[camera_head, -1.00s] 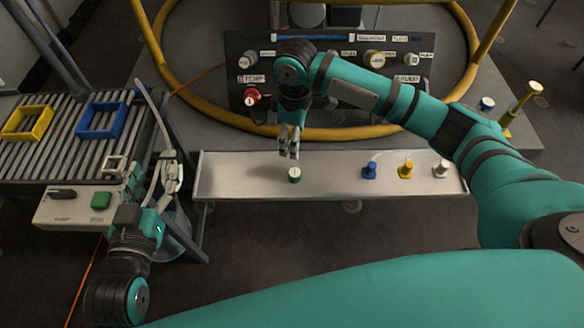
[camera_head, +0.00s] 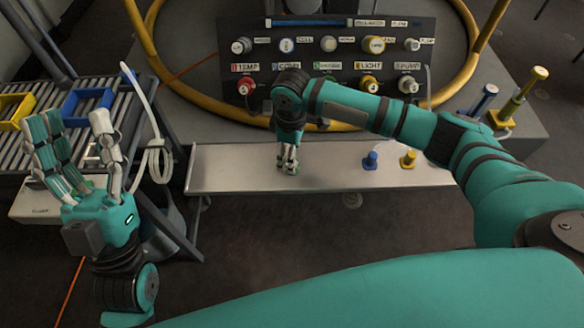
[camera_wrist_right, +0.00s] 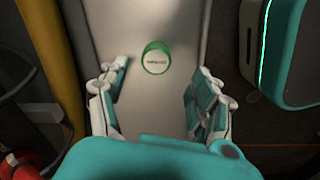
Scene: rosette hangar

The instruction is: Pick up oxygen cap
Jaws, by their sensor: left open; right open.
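The oxygen cap (camera_wrist_right: 156,57), green-rimmed with a white labelled top, sits on the pale bench (camera_wrist_right: 150,18) in the right wrist view. My right gripper (camera_wrist_right: 154,76) is open, with its fingers to either side and the cap between and slightly beyond the fingertips. In the head view my right gripper (camera_head: 288,168) points down over the bench (camera_head: 232,168) and mostly hides the cap. Whether the fingers touch it cannot be told. My left gripper (camera_head: 80,150) is open and empty at the left, fingers up, in front of the roller rack.
Blue (camera_head: 370,160) and yellow (camera_head: 408,159) fittings stand on the bench to the right. A control panel (camera_head: 325,70) with knobs rises behind, inside a yellow hoop (camera_head: 160,72).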

